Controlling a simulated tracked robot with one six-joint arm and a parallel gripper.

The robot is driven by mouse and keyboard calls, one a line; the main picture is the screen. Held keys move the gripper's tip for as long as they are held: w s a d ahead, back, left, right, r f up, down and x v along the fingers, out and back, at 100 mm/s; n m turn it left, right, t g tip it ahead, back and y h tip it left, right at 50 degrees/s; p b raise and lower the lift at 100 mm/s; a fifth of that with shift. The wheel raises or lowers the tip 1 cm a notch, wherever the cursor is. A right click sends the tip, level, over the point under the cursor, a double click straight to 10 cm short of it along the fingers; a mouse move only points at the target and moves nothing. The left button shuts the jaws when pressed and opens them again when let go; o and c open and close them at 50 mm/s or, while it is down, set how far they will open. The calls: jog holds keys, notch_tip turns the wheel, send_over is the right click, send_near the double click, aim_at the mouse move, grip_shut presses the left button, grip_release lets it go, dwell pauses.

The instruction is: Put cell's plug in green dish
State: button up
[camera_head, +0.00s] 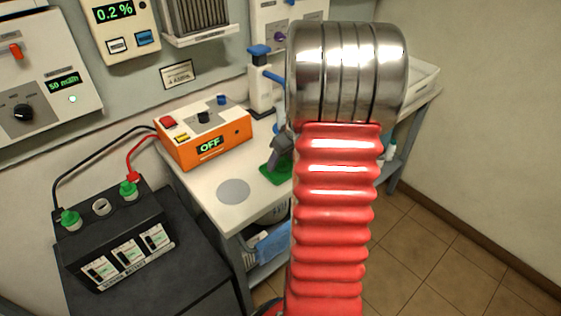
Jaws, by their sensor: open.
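The green dish (273,177) lies on the white bench, partly hidden by my red arm. A dark grey part that looks like my gripper (281,152) shows just left of the arm, above the dish; the rest is hidden, and I cannot tell if it touches the dish. The jaws are open. The black battery (112,245) stands at lower left. Its top has a round grey-rimmed fitting (101,206) between two green terminals; I cannot tell whether this is a plug or an open hole. No loose plug is visible.
An orange box (203,135) reading OFF stands on the bench, with black and red leads running to the battery terminals. A blue-topped white stand (261,82) is behind the dish. A flat grey disc (233,191) lies near the bench front. Floor is clear at right.

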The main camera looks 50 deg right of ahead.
jog(key=v, duration=1.1)
jog(key=shift+r, duration=0.15)
jog(key=shift+s, duration=0.1)
jog(key=a+r, duration=0.3)
jog(key=a, duration=0.8)
jog(key=a+r, duration=0.3)
jog(key=a, duration=0.7)
jog(key=s+a, duration=0.4)
jog(key=a, duration=0.4)
jog(key=s+a+n+t, duration=0.1)
jog(key=s+a, duration=0.4)
jog(key=a, duration=0.3)
jog(key=shift+r, duration=0.4)
